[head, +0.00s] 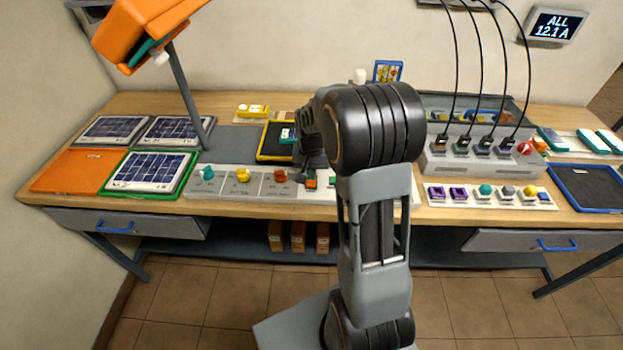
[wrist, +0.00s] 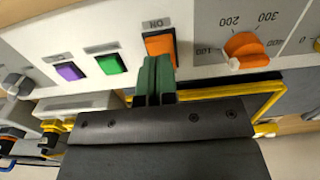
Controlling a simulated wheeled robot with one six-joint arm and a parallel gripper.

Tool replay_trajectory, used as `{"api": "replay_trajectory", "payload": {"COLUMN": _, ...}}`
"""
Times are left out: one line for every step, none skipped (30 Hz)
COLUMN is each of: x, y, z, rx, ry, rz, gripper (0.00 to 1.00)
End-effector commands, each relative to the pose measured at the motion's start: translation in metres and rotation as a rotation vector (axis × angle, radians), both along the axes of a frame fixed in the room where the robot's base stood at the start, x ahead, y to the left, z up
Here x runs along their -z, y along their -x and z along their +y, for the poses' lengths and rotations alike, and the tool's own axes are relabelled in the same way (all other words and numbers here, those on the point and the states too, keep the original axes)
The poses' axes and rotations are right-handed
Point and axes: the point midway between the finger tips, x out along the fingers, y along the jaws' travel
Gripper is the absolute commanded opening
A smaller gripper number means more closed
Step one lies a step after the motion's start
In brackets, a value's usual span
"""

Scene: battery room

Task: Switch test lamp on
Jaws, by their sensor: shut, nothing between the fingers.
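An orange rocker switch (wrist: 161,45) marked ON is on the light grey control panel in the wrist view. It also shows in the head view (head: 311,183) below my wrist. My gripper (wrist: 155,80) is shut and empty. Its green fingertips overlap the switch's lower edge in the picture; I cannot tell whether they touch it. An orange lamp head (head: 135,30) hangs on a grey post above the solar panels at the left. I cannot see whether it is lit.
A green switch (wrist: 111,63) and a purple switch (wrist: 69,71) sit beside the orange one. An orange dial knob (wrist: 247,50) with a number scale is on the other side. A yellow-rimmed black tray (head: 268,155) lies behind the panel. Solar panels (head: 150,170) lie at the left.

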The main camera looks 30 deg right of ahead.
Motion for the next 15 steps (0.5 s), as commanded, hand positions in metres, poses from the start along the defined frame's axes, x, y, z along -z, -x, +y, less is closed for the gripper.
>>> {"api": "replay_trajectory", "payload": {"x": 0.0007, "y": 0.0, "z": 0.0, "rx": 0.0, "ry": 0.0, "rz": 0.0, "gripper": 0.0}}
{"api": "replay_trajectory", "payload": {"x": 0.001, "y": 0.0, "z": 0.0, "rx": 0.0, "ry": 0.0, "rz": 0.0, "gripper": 0.0}}
{"api": "replay_trajectory", "payload": {"x": 0.0014, "y": 0.0, "z": 0.0, "rx": 0.0, "ry": 0.0, "rz": 0.0, "gripper": 0.0}}
{"api": "replay_trajectory", "payload": {"x": 0.0018, "y": 0.0, "z": 0.0, "rx": 0.0, "ry": 0.0, "rz": 0.0, "gripper": 0.0}}
{"api": "replay_trajectory", "payload": {"x": 0.0022, "y": 0.0, "z": 0.0, "rx": 0.0, "ry": 0.0, "rz": 0.0, "gripper": 0.0}}
{"api": "replay_trajectory", "payload": {"x": 0.0028, "y": 0.0, "z": 0.0, "rx": 0.0, "ry": 0.0, "rz": 0.0, "gripper": 0.0}}
{"api": "replay_trajectory", "payload": {"x": 0.0033, "y": 0.0, "z": 0.0, "rx": 0.0, "ry": 0.0, "rz": 0.0, "gripper": 0.0}}
{"api": "replay_trajectory", "payload": {"x": 0.0038, "y": 0.0, "z": 0.0, "rx": 0.0, "ry": 0.0, "rz": 0.0, "gripper": 0.0}}
{"api": "replay_trajectory", "payload": {"x": 0.0044, "y": 0.0, "z": 0.0, "rx": 0.0, "ry": 0.0, "rz": 0.0, "gripper": 0.0}}
{"api": "replay_trajectory", "payload": {"x": 0.0049, "y": 0.0, "z": 0.0, "rx": 0.0, "ry": 0.0, "rz": 0.0, "gripper": 0.0}}
{"api": "replay_trajectory", "payload": {"x": 0.0053, "y": 0.0, "z": 0.0, "rx": 0.0, "ry": 0.0, "rz": 0.0, "gripper": 0.0}}
{"api": "replay_trajectory", "payload": {"x": 0.0059, "y": 0.0, "z": 0.0, "rx": 0.0, "ry": 0.0, "rz": 0.0, "gripper": 0.0}}
{"api": "replay_trajectory", "payload": {"x": 0.0064, "y": 0.0, "z": 0.0, "rx": 0.0, "ry": 0.0, "rz": 0.0, "gripper": 0.0}}
{"api": "replay_trajectory", "payload": {"x": 0.0068, "y": 0.0001, "z": 0.0, "rx": 0.0, "ry": 0.0, "rz": 0.0, "gripper": 0.0}}
{"api": "replay_trajectory", "payload": {"x": 0.0074, "y": 0.0001, "z": 0.0, "rx": 0.0, "ry": 0.0, "rz": 0.0, "gripper": 0.0}}
